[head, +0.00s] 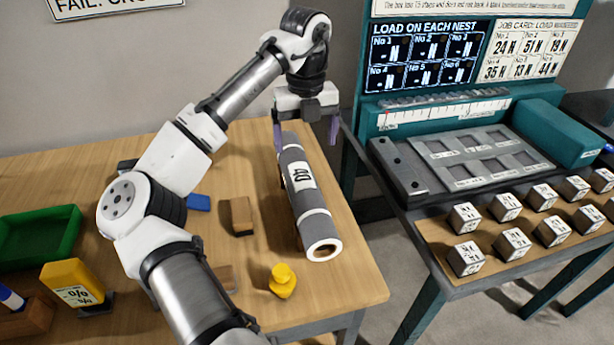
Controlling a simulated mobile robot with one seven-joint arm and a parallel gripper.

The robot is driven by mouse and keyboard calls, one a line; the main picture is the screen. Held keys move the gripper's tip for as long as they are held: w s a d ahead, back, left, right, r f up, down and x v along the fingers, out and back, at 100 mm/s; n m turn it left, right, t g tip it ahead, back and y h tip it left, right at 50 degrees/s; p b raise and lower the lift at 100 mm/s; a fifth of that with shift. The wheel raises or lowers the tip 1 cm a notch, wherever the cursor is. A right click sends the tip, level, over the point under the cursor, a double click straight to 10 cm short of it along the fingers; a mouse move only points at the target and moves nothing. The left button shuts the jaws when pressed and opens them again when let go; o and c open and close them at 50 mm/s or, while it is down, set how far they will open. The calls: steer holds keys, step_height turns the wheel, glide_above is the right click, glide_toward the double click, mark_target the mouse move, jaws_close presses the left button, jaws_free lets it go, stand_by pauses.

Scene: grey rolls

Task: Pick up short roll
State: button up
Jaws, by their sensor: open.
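One grey roll (310,215) with a white label reading 40 lies lengthwise near the right edge of the wooden table. Its open near end shows a white rim and a brown core. I see no other roll to compare its length with. My gripper (305,140) is open at the roll's far end, pointing down. Its two purple fingers show on the left and right of that end. I cannot tell whether they touch it. Part of the far end is hidden by the gripper.
Wooden blocks (238,216), a blue block (199,203) and a yellow weight (282,280) lie left of the roll. A green tray (40,235) and a yellow box (72,284) are far left. A teal bench (420,285) with several white cubes stands right, past a gap.

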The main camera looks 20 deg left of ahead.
mark_target(302, 175)
steer(key=f, duration=0.7)
steer(key=shift+s+f+p, duration=0.25)
steer(key=shift+s+p, duration=0.05)
steer(key=shift+p, duration=0.05)
steer(key=f, duration=0.2)
steer(key=f+p, duration=0.1)
steer(key=f, duration=0.1)
steer(key=shift+s+a, duration=0.1)
steer(key=shift+a, duration=0.3)
steer(key=shift+f, duration=0.7)
steer(key=c, duration=1.1)
steer(key=shift+c, duration=0.7)
steer(key=shift+r, duration=0.15)
